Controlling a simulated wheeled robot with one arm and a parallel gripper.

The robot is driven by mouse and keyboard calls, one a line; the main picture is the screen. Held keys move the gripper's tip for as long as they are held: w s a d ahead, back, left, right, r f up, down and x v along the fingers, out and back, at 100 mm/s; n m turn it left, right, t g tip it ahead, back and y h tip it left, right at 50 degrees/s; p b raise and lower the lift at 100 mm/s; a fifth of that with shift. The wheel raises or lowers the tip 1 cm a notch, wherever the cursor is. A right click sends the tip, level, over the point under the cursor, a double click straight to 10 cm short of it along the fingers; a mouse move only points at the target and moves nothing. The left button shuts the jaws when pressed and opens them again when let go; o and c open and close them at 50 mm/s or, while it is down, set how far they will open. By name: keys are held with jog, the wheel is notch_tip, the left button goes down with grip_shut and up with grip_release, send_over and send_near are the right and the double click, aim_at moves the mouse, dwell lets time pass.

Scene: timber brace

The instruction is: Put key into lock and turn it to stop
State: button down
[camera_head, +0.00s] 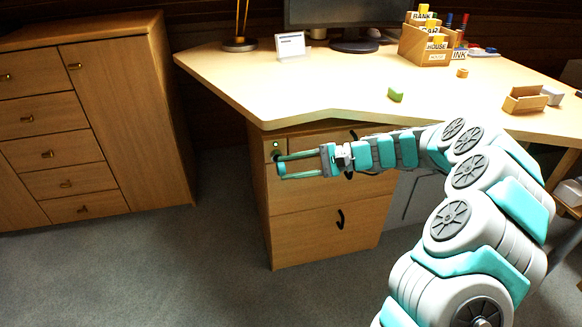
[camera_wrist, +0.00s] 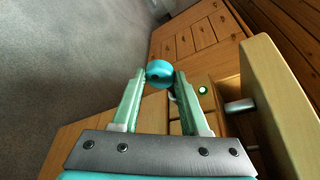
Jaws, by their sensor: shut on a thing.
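My gripper (camera_head: 282,167) reaches leftward across the front of the drawer unit (camera_head: 325,235) under the desk, near its upper left corner. In the wrist view its two fingers (camera_wrist: 160,76) are closed on a rounded teal piece (camera_wrist: 160,72) with a dark spot, which seems to be the key's head. The key's shaft is not distinguishable. A small green light (camera_head: 277,144) sits on the top drawer front just above the fingertips, and it also shows in the wrist view (camera_wrist: 203,90). The lock opening cannot be made out, so I cannot tell whether the key is in it.
The desk top (camera_head: 290,90) overhangs the drawers, close above my gripper. Dark drawer handles (camera_head: 340,219) stick out. A wooden cabinet (camera_head: 80,120) stands at left, with open carpet between.

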jog(key=shift+w+a+p, duration=0.25)
jog(key=shift+w+p, duration=0.1)
jog(key=shift+w, duration=0.65)
dwell(1.0)
notch_tip(320, 180, down, 2)
jog(key=m+y, duration=0.1)
jog(key=y, duration=0.2)
jog(key=m+t+y, duration=0.1)
jog(key=y, duration=0.2)
jog(key=m+y, duration=0.1)
jog(key=y, duration=0.2)
jog(key=shift+a+m+t, duration=0.15)
jog(key=shift+m+t, duration=0.15)
jog(key=shift+c, duration=1.7)
grip_release()
jog(key=b+v, duration=0.6)
jog(key=v, duration=0.2)
jog(key=shift+f+b, duration=0.15)
jog(key=shift+b, duration=0.15)
